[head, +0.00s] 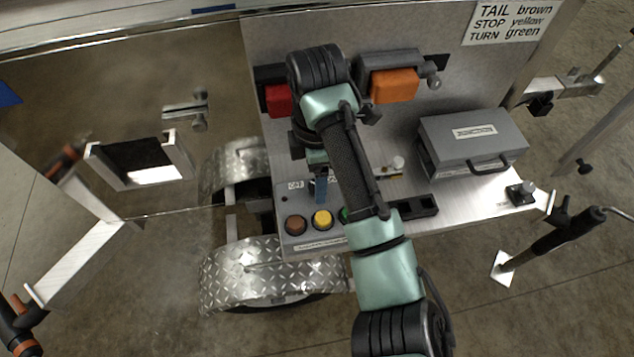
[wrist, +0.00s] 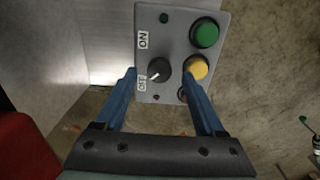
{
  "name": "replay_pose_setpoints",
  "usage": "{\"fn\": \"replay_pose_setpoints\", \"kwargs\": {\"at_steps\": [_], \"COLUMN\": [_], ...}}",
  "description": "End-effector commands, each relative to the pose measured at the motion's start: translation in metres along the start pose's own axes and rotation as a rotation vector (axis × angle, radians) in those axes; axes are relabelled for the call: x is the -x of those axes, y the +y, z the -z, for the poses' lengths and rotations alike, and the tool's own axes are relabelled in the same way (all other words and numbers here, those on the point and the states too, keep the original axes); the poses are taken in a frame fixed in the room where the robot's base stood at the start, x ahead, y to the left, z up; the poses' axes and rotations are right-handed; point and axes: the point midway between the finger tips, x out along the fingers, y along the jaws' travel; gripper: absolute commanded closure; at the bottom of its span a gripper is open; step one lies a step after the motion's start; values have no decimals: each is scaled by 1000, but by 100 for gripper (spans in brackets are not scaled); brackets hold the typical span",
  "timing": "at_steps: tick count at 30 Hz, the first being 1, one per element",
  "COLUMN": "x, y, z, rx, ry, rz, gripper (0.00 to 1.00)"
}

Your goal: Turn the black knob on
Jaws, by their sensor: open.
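The black knob (wrist: 159,71) is on a grey control panel (wrist: 178,28) in the wrist view. Its white pointer mark is turned toward the OFF label (wrist: 142,84); the ON label (wrist: 143,40) is farther up the panel. My gripper (wrist: 162,80) is open, with one blue finger on each side of the knob in the picture. The gap to the knob shows on both sides; I cannot tell the depth. In the head view my gripper (head: 320,186) is over the panel and the knob is hidden behind it.
Next to the knob are a green button (wrist: 204,33) and a yellow button (wrist: 196,68); a brown button (head: 296,225) shows in the head view. A grey case (head: 470,150) stands to the right. Red (head: 279,99) and orange (head: 394,86) lamps are behind.

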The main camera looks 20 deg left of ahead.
Motion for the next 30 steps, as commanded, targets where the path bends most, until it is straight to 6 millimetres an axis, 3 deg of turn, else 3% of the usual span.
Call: {"fn": "replay_pose_setpoints", "kwargs": {"at_steps": [6,14,26,30], "x": [-15,-15,-15,-15], "y": [0,0,0,0], "z": [0,0,0,0], "rx": [-1,0,0,0], "ry": [0,-1,0,0], "rz": [0,0,0,0], "gripper": [28,28,99,100]}}
